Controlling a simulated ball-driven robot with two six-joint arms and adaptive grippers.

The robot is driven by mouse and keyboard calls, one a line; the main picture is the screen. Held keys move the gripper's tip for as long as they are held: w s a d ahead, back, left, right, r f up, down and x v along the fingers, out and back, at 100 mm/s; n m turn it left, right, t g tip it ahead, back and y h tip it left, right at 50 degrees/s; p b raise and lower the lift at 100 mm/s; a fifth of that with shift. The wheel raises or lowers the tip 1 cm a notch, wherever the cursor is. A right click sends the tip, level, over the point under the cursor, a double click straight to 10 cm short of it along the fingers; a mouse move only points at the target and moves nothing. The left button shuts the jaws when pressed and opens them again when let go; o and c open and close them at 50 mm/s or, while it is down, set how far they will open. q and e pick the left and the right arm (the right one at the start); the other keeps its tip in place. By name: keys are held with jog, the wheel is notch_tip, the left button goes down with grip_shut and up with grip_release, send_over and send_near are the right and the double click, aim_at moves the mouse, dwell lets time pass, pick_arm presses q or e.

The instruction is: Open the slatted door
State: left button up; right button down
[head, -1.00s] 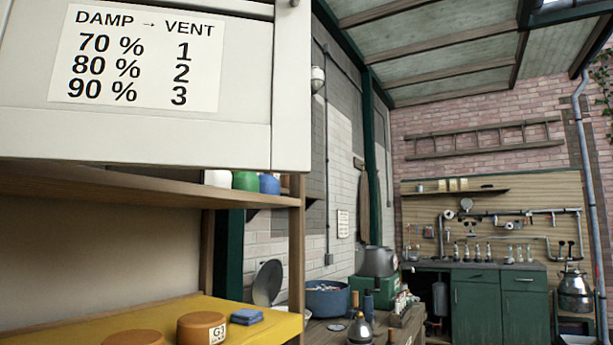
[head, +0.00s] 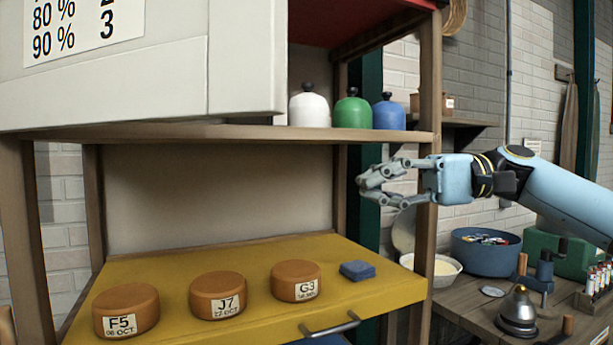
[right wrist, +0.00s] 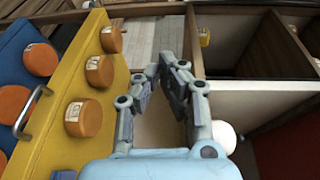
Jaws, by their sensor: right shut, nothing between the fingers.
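No slatted door can be made out for certain in these frames. A white panel (head: 246,60) with a printed damp and vent sign (head: 85,25) fills the upper left of the head view, above the wooden shelf (head: 220,133). Its top is cut off. My right gripper (head: 366,188) comes in from the right, just below the shelf board and in front of the right post. It is shut and empty, apart from the panel. It also shows in the right wrist view (right wrist: 168,70). My left gripper is not in view.
Orange cheeses (head: 217,294) and a blue block (head: 357,270) sit on the yellow board (head: 250,258), which has a metal handle (head: 331,327). White (head: 309,108), green (head: 352,110) and blue (head: 388,114) domed jars stand on the shelf. A cluttered bench lies right.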

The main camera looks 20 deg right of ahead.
jog(key=s+a+r+n+g+y, duration=0.1)
jog(key=s+a+r+n+g, duration=0.3)
jog(key=s+r, duration=0.45)
jog(key=s+a+g+p, duration=0.1)
jog(key=s+a+p, duration=0.2)
jog(key=a, duration=0.8)
jog(key=shift+a+r+p, duration=0.2)
jog(key=shift+r+p, duration=0.15)
jog(key=shift+p, duration=0.75)
jog(key=shift+m, duration=0.3)
